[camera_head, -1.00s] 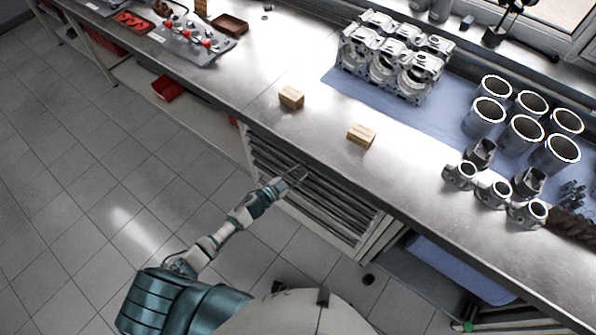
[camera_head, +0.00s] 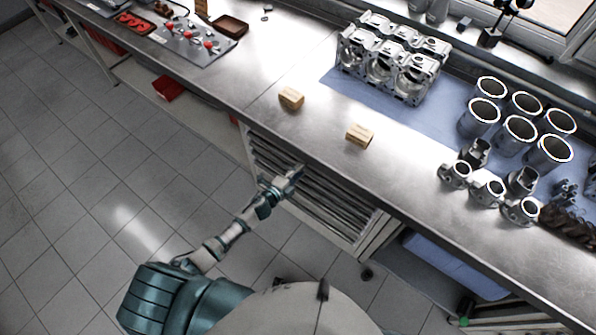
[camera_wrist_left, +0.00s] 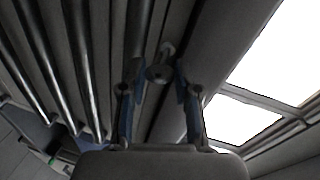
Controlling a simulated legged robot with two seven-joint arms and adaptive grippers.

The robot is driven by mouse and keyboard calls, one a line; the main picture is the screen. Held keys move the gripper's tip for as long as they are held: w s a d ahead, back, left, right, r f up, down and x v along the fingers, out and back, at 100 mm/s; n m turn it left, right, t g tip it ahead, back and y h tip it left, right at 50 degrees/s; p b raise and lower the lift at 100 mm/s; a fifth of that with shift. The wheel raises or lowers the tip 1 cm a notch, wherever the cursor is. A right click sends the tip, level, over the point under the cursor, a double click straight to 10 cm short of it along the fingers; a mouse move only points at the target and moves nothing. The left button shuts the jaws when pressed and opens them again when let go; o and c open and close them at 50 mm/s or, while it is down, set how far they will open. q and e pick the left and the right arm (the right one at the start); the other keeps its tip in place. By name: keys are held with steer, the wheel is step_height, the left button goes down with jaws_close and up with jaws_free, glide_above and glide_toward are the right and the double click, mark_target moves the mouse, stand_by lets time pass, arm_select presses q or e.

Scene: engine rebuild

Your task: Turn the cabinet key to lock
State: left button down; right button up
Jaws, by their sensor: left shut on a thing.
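The grey drawer cabinet (camera_head: 320,195) stands under the workbench, its slatted drawer fronts facing me. My left gripper (camera_head: 293,174) is at the upper part of the cabinet front. In the left wrist view, my left gripper (camera_wrist_left: 159,78) has one finger on each side of a small dark round key head (camera_wrist_left: 160,73) at the cabinet front and is shut on it. The key's shaft and slot are hidden. The key is too small to make out in the head view. My right gripper is not in view.
The metal workbench (camera_head: 225,85) carries two wooden blocks (camera_head: 360,134), a grey engine block (camera_head: 390,60), several cylinder liners (camera_head: 519,130) and pistons. A red bin (camera_head: 168,88) sits on the low shelf at left. The tiled floor is clear around my left arm.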

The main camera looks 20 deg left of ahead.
arm_select(q)
steer(key=shift+s+d+f+m+y, duration=0.1)
steer(key=shift+m+y, duration=0.05)
steer(key=shift+m, duration=0.3)
steer(key=shift+s+f+m+y, duration=0.1)
steer(key=shift+m+y, duration=0.05)
steer(key=shift+m, duration=0.3)
steer(key=shift+f, duration=0.1)
steer(key=c, duration=0.8)
jaws_free()
steer(key=shift+c, duration=0.2)
steer(key=shift+r, duration=0.2)
steer(key=v, duration=1.2)
steer(key=shift+f, duration=0.15)
steer(key=shift+f, duration=0.1)
